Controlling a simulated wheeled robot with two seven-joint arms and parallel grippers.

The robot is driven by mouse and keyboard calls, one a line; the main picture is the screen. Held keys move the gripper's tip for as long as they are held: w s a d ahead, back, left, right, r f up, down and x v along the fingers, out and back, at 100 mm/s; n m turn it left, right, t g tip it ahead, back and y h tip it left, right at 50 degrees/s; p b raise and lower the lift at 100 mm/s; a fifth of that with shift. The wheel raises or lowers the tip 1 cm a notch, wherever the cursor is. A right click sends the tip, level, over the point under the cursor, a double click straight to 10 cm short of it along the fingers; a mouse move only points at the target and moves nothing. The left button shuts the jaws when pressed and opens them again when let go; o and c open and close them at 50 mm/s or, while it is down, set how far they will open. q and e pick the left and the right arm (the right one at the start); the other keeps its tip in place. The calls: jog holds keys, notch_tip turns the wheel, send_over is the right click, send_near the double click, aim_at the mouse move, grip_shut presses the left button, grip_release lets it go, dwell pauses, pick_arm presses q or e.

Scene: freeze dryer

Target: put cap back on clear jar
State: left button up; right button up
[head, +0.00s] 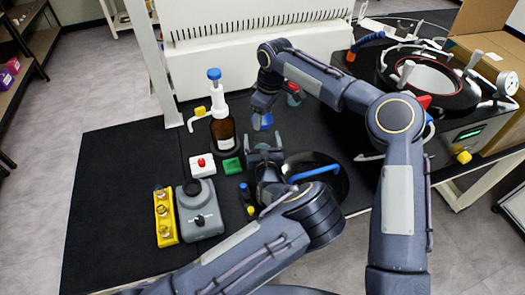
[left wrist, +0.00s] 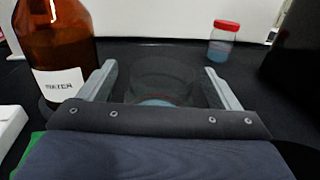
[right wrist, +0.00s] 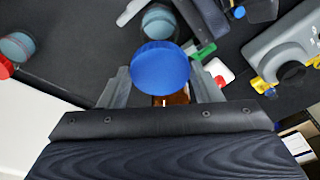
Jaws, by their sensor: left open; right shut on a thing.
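The blue cap (right wrist: 160,68) is held between the fingers of my right gripper (head: 262,106), with its round top facing the right wrist camera. The clear jar (left wrist: 165,82) stands uncapped on the black table, with a little bluish liquid at its bottom. My left gripper (left wrist: 162,88) is open with one finger on either side of the jar; I cannot tell whether they touch it. The jar (right wrist: 158,22) also shows beyond the cap in the right wrist view, so the two are apart. In the head view the grippers partly hide the jar.
A brown bottle (head: 222,130) stands left of the grippers. A jar with a red lid (left wrist: 222,42) stands behind. A grey device (head: 200,208) and yellow rack (head: 165,218) are at front left. The freeze dryer (head: 425,80) is at right. The table's left side is clear.

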pick_arm(q)
jog(key=shift+w, duration=0.4)
jog(key=c, duration=1.4)
jog(key=shift+c, duration=0.2)
pick_arm(e)
jog(key=shift+f, duration=2.5)
